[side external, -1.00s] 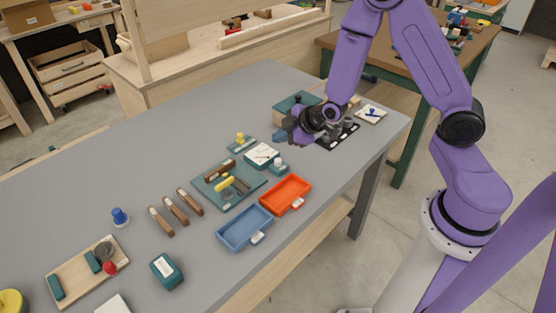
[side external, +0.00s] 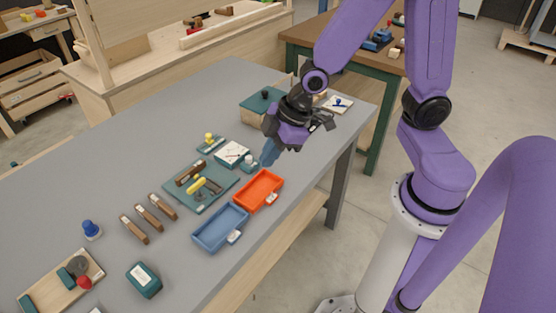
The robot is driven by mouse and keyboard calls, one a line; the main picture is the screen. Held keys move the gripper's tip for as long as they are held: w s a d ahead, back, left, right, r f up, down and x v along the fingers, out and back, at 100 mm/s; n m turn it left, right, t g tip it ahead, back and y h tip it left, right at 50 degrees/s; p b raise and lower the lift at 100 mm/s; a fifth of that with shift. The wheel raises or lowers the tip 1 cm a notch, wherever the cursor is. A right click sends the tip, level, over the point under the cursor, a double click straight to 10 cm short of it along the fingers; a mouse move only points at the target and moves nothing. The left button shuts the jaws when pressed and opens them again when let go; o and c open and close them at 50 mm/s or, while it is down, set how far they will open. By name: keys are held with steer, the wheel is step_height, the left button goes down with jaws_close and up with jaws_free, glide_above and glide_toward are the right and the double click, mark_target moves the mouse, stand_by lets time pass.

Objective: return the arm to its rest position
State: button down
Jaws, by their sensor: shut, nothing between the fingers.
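My gripper (side external: 267,160) is at the far right part of the grey table (side external: 130,130), with its blue-grey fingers together and pointing down and left. Nothing shows between them. In the picture it is just beyond the orange tray (side external: 275,179) and right beside a small teal item with a pale top (side external: 250,162). Its exact height over the table is hard to tell. My purple arm reaches in from the right and hides part of the table's far right end.
A blue tray (side external: 221,229) sits nearer than the orange one. A teal mat with tools (side external: 202,205), a white card (side external: 232,153) and a teal box (side external: 255,108) lie around. Wooden-handled tools (side external: 149,217) lie to the left. Bare tabletop lies at the back left.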

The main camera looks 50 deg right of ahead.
steer(key=s+d+r+g+h, duration=0.1)
steer(key=s+d+r, duration=0.1)
steer(key=s, duration=0.6)
steer(key=s+d+r+g+h, duration=0.1)
steer(key=s+d+r+g, duration=0.1)
steer(key=s+r, duration=0.3)
steer(key=s+d, duration=0.1)
steer(key=s, duration=0.2)
steer(key=shift+s+d+n+h, duration=0.2)
steer(key=shift+n+h, duration=0.1)
steer(key=shift+h, duration=0.1)
